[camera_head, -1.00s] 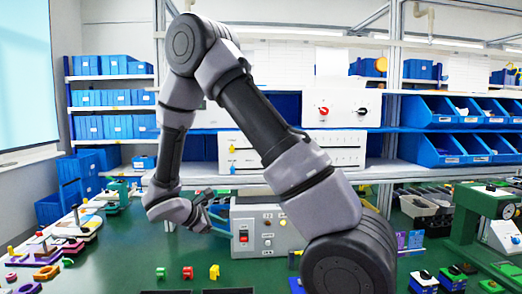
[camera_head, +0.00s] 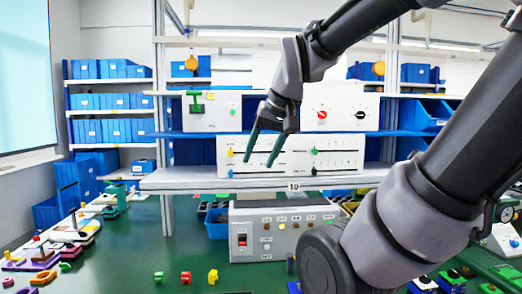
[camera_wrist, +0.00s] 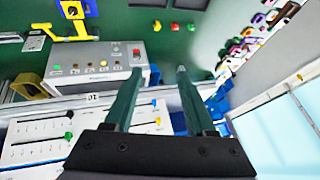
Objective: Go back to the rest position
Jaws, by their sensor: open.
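My gripper (camera_head: 262,148) is raised in front of the shelf, its two dark green fingers pointing down and apart with nothing between them. In the wrist view the open fingers (camera_wrist: 158,72) also show empty. Behind it is a white box with a red rotary knob (camera_head: 321,115) and a black rotary knob (camera_head: 360,114). Left of that stands a white box with a green handle (camera_head: 195,103). Below, a white slider panel (camera_head: 335,156) has green, yellow and blue knobs, partly covered by my fingers.
A grey control box (camera_head: 265,247) with a red switch stands on the green table (camera_head: 130,255). Small coloured pieces lie at the table's front. Blue bins (camera_head: 435,116) fill shelves at the right. My arm crosses the right side of the head view.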

